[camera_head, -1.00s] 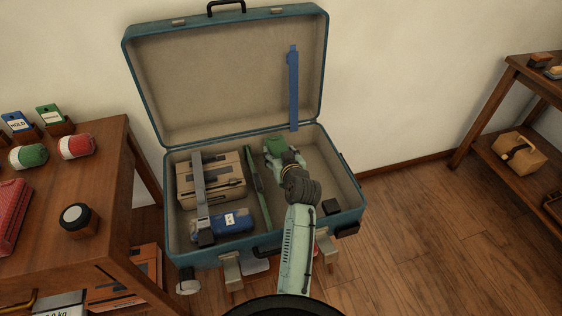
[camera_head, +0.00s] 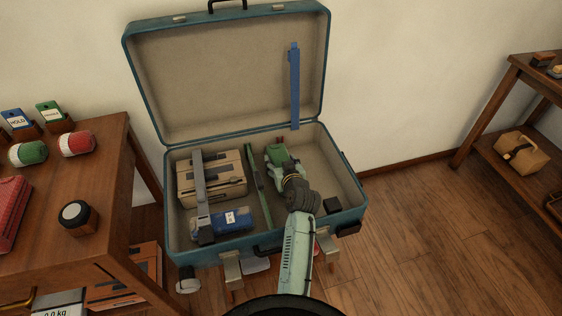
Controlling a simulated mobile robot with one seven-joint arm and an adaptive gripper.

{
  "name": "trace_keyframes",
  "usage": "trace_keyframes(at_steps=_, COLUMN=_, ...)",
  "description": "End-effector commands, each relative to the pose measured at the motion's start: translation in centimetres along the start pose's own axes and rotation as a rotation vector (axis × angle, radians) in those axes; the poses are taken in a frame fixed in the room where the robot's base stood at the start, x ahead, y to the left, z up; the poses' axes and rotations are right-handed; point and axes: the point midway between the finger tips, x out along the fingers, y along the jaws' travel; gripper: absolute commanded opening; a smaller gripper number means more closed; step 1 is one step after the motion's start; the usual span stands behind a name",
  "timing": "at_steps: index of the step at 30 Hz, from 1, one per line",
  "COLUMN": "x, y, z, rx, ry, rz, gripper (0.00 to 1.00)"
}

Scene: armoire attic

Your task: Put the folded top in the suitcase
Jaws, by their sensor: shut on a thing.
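The teal suitcase (camera_head: 175,257) stands open on the floor, its lid (camera_head: 220,70) upright by the wall. My gripper (camera_head: 281,142) points into its right half, with small dark red parts showing at its far end. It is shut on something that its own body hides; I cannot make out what. A beige striped, folded-looking bundle (camera_head: 225,172) lies in the left half under a grey strap (camera_head: 199,185). A red ribbed, folded-looking item (camera_head: 10,210) lies on the left table. I cannot tell for sure which is the folded top.
A blue strap (camera_head: 294,85) hangs on the lid. The wooden table (camera_head: 105,175) is close on the left; a shelf (camera_head: 500,155) stands right.

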Motion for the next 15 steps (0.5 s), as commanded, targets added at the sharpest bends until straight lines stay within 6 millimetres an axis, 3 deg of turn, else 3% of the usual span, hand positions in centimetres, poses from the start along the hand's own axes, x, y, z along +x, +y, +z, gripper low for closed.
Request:
trace_keyframes(at_steps=10, x=-0.03, y=0.0, z=-0.08, rx=0.0, ry=0.0, rz=0.0, gripper=0.8)
trace_keyframes(at_steps=15, x=-0.03, y=0.01, z=-0.08, rx=0.0, ry=0.0, rz=0.0, gripper=0.8)
